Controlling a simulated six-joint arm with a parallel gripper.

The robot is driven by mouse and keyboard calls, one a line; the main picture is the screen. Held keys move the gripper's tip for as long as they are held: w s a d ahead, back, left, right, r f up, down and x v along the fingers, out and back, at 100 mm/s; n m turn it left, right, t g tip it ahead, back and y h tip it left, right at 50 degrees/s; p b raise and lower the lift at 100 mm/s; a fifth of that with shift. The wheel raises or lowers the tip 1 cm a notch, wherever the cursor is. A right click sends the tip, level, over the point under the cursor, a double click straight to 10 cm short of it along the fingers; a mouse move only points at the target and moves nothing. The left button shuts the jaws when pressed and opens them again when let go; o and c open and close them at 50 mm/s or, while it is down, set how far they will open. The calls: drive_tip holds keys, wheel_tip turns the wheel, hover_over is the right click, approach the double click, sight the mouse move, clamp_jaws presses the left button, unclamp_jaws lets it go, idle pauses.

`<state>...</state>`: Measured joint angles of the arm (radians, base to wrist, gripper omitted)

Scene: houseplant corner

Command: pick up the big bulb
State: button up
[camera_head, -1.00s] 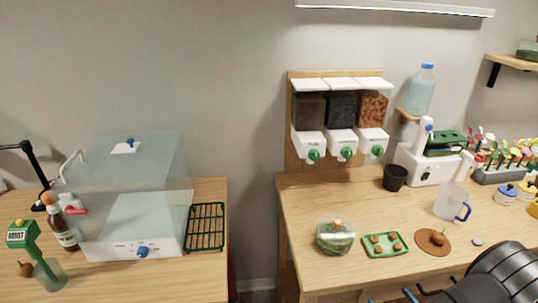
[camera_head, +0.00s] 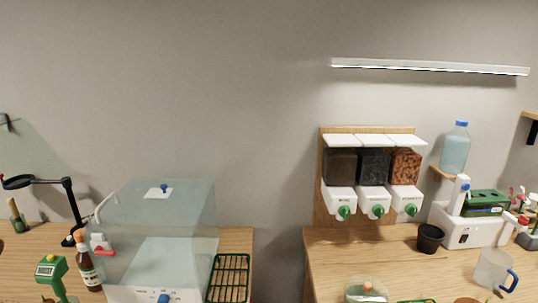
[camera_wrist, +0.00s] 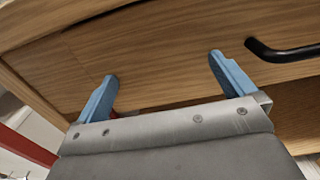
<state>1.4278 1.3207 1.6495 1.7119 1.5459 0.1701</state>
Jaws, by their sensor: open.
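The big bulb cannot be made out in either view now. Only the top edge of a brown round mat (camera_head: 466,300) shows at the bottom of the head view. A sliver of the green tray (camera_head: 415,301) shows left of it. My gripper (camera_wrist: 162,68) is open in the wrist view, its two blue fingers wide apart with nothing between them. It faces a wooden furniture front with a black handle (camera_wrist: 285,53). My gripper is not in the head view.
A glass bowl (camera_head: 366,291) stands at the right counter's front, cut off below. A black pot (camera_head: 430,238) and a clear jug (camera_head: 493,268) stand farther right. A gap separates the two counters. A clear-walled box (camera_head: 160,235) and green rack (camera_head: 228,277) occupy the left one.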

drive_tip(key=c, duration=0.8)
drive_tip(key=shift+a, duration=0.1)
